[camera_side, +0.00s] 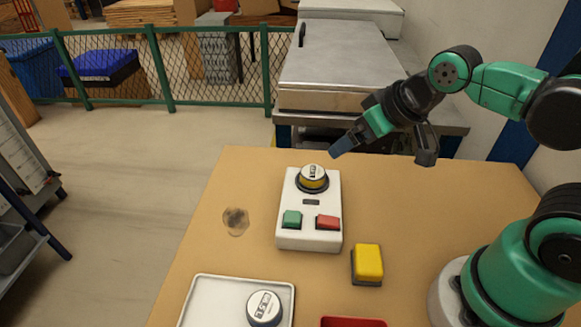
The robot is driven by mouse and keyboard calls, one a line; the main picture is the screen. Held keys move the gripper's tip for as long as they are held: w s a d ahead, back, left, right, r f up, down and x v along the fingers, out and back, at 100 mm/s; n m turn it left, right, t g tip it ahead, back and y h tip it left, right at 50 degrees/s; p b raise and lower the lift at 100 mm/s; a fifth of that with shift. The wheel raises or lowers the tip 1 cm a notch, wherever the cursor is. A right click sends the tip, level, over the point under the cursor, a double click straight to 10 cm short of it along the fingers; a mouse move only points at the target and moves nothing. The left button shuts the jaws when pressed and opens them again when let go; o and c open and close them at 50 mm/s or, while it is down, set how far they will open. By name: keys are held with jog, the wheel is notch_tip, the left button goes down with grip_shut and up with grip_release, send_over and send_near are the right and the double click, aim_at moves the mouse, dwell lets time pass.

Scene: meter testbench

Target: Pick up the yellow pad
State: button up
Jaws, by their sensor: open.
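The yellow pad (367,262) is a small block with a yellow top and a dark base. It lies on the tan table, just right of and in front of the white meter box. My gripper (380,150) is open and empty. It is in the air above the back of the table, well behind and above the pad, with its two dark fingers spread apart. Nothing hides the pad.
The white meter box (293,237) carries a round yellow-banded dial (312,177), a green button (291,219) and a red button (328,222). A white tray (205,290) holds a round gauge (264,308). A red container (352,322) sits at the front edge of the picture.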

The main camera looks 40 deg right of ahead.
jog(key=n+g, duration=0.7)
jog(key=n, duration=1.7)
send_over(369, 258)
jog(key=w, duration=0.1)
notch_tip(369, 258, down, 6)
jog(key=shift+d+f, duration=0.1)
jog(key=shift+f, duration=0.1)
jog(key=n, duration=0.1)
jog(key=s+n, duration=0.1)
jog(key=shift+f+n, duration=0.15)
jog(key=shift+n, duration=0.25)
jog(key=shift+f, duration=2.7)
grip_shut()
